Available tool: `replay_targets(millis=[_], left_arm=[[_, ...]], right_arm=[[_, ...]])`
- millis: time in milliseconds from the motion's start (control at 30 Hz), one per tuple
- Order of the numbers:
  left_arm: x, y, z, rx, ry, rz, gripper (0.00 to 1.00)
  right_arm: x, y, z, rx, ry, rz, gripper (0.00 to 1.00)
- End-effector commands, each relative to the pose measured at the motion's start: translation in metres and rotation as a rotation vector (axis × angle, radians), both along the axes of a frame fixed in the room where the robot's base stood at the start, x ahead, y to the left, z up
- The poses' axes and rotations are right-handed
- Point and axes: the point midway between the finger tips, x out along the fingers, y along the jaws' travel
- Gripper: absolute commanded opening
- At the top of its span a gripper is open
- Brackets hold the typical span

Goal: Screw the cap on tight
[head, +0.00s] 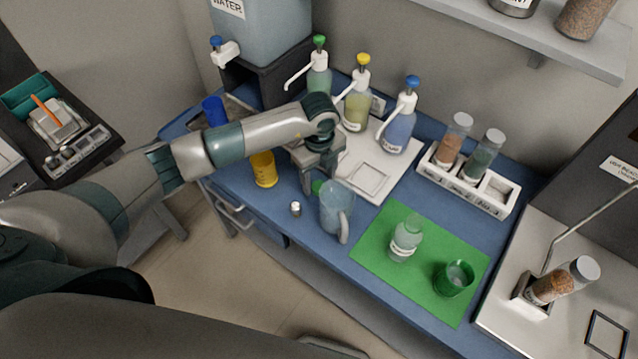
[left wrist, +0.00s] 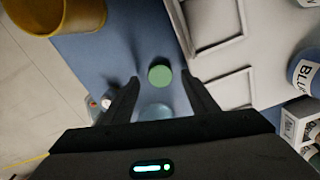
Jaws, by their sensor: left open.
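The green cap (head: 318,187) lies on the blue table beside the jug, partly hidden by my gripper in the head view. In the left wrist view the cap (left wrist: 159,75) is a round green disc in the gap between my fingers, a little beyond the tips. My left gripper (head: 318,176) is open and points down over the cap; its two fingers also show in the left wrist view (left wrist: 162,90). A clear labelled bottle (head: 405,240) with no cap visible on it stands upright on the green mat (head: 375,252). My right gripper is out of view.
A grey-blue jug (head: 336,208) stands close by the gripper. A yellow cup (head: 264,170), a small metal piece (head: 295,208) and a green cup (head: 454,278) are nearby. Pump bottles (head: 356,105) stand behind, and a vial rack (head: 466,180) to the right.

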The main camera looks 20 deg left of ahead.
Motion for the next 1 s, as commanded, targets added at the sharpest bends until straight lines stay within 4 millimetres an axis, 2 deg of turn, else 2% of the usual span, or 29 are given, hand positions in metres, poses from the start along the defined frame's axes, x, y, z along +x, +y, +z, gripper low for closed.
replay_targets(millis=[200,667,733,867,1000], left_arm=[[0.000,0.000,-0.019,0.001,0.001,0.001,0.54],[0.000,0.000,-0.020,0.000,0.000,0.000,0.54],[0.000,0.000,-0.020,0.000,0.000,0.000,0.42],[0.000,0.000,-0.020,0.000,0.000,0.000,0.11],[0.000,0.000,-0.020,0.000,0.000,0.000,0.10]], right_arm=[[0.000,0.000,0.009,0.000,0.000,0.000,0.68],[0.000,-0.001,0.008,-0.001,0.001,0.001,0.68],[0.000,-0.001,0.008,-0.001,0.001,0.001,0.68],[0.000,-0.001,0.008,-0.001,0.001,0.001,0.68],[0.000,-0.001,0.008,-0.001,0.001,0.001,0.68]])
